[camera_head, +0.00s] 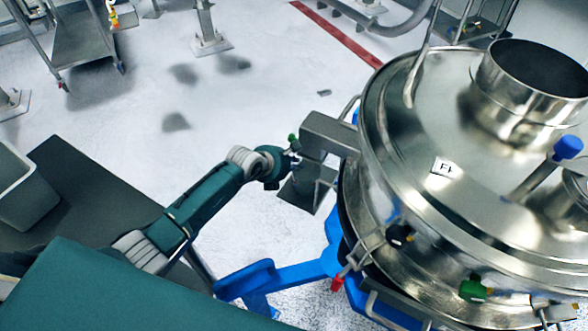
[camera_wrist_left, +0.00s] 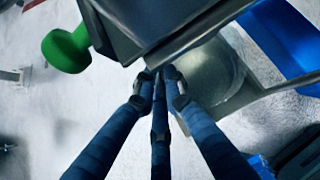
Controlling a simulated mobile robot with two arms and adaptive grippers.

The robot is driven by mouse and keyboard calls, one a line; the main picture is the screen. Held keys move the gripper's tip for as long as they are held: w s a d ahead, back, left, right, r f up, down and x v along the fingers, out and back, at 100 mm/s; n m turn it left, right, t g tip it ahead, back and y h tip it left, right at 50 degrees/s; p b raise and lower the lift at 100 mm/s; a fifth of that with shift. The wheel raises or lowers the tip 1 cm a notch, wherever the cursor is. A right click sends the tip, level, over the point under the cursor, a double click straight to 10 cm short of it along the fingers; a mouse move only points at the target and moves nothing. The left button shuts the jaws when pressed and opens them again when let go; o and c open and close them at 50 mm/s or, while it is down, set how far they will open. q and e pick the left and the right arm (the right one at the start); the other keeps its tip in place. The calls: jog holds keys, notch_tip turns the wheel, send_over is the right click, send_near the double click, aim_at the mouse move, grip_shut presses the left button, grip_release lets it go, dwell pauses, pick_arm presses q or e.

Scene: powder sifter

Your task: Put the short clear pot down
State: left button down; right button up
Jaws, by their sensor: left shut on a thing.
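My left gripper (camera_head: 297,161) is at the outlet of the big steel sifter (camera_head: 430,170), just below and beside its grey metal spout (camera_head: 328,134). In the left wrist view its blue fingers (camera_wrist_left: 158,76) are drawn together and shut on the short clear pot (camera_wrist_left: 215,72), which shows as a pale, see-through round shape just beyond the fingertips, partly under the spout edge. The pot is hard to make out in the head view. A small grey platform (camera_head: 300,198) lies below the gripper. I cannot tell whether the pot touches it. My right gripper is out of view.
The green knob (camera_wrist_left: 65,48) of the spout is close to the fingers. A blue frame (camera_head: 275,276) supports the sifter. A dark table (camera_head: 90,185) with a grey bin (camera_head: 25,190) is at the left. Open floor (camera_head: 240,110) lies behind.

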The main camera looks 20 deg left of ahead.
pick_arm(q)
jog(key=shift+f, duration=1.2)
jog(key=shift+f, duration=0.1)
jog(key=c, duration=1.8)
grip_release()
jog(key=shift+s+r, duration=0.1)
jog(key=shift+r, duration=0.1)
jog(key=v, duration=1.1)
jog(key=shift+s+a+r, duration=0.2)
jog(key=shift+s+r, duration=0.05)
jog(key=shift+r, duration=0.05)
